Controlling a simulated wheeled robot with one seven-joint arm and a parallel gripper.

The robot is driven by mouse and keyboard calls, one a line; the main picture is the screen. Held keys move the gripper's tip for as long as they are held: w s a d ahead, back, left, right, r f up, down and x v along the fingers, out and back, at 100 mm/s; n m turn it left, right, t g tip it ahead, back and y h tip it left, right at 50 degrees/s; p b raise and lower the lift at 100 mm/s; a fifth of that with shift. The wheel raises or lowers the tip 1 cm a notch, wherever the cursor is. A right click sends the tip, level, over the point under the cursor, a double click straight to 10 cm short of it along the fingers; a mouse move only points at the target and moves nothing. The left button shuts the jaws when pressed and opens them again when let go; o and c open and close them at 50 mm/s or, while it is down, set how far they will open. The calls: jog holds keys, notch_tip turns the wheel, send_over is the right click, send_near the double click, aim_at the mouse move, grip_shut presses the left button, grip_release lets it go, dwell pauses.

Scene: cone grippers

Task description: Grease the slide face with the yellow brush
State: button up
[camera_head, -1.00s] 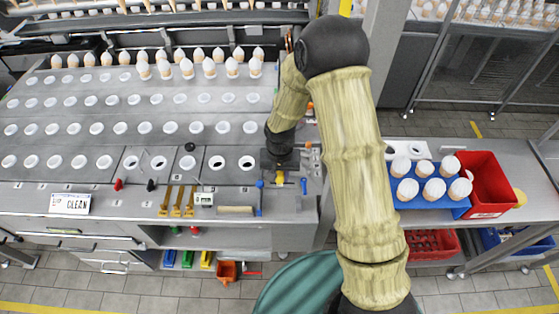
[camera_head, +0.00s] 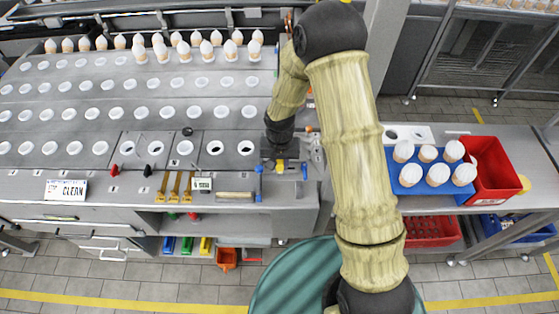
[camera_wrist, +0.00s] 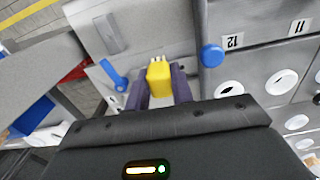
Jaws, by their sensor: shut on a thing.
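My gripper (camera_head: 280,166) is shut on the yellow brush (camera_wrist: 159,80). In the wrist view the brush is upright between two dark fingers (camera_wrist: 160,90), with pale bristle tips at its far end. In the head view the brush (camera_head: 280,164) is a small yellow patch under the wrist, at the right end of the grey bench. A bare grey metal area (camera_wrist: 148,40) lies beyond the brush, between a blue knob (camera_wrist: 212,54) and a blue lever (camera_wrist: 114,77). I cannot tell which surface is the slide face, or whether the bristles touch anything.
Rows of white-rimmed holes (camera_head: 215,147) and egg-like white cones (camera_head: 200,45) fill the bench to the left. Yellow tools (camera_head: 172,187) and a wooden-handled tool (camera_head: 235,195) lie at its front. A blue tray (camera_head: 408,188) of cones and a red bin (camera_head: 492,172) stand right.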

aim_at(280, 172)
notch_tip(280, 172, down, 2)
jog(key=shift+d+f+b, duration=0.1)
jog(key=shift+f+b, duration=0.15)
jog(key=shift+b, duration=0.4)
jog(key=shift+f, duration=0.1)
jog(key=shift+s, duration=0.15)
jog(key=shift+f+b, duration=0.85)
jog(key=shift+f, duration=0.15)
dwell(0.3)
jog(key=shift+d+r, duration=0.15)
jog(key=shift+d, duration=1.5)
